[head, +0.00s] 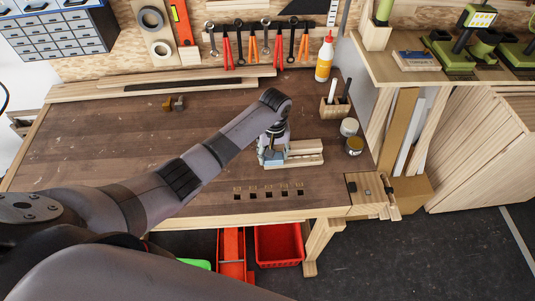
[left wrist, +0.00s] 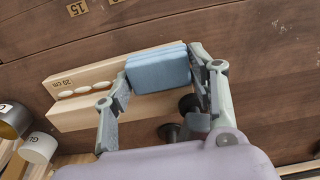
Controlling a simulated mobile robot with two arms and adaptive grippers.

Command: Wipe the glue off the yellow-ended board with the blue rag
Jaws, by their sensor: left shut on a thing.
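My left gripper (head: 272,150) is shut on the blue rag (left wrist: 158,72), a folded block held between its fingers (left wrist: 155,85). The rag also shows pale blue in the head view (head: 271,158). It is over one end of a pale wooden board (left wrist: 70,118); whether it presses on the wood I cannot tell. Several white oval spots, seemingly glue, lie in a row on the board's bare part (left wrist: 84,91), next to a "20 cm" mark. The board also shows right of the gripper in the head view (head: 306,159). No yellow end is clearly visible. My right gripper is not in view.
Two small pots (head: 349,127) and (head: 355,146) and a wooden pen holder (head: 335,108) stand right of the board. A glue bottle (head: 325,60) stands at the back. Square holes (head: 269,192) line the bench's front. The bench's left part is mostly clear.

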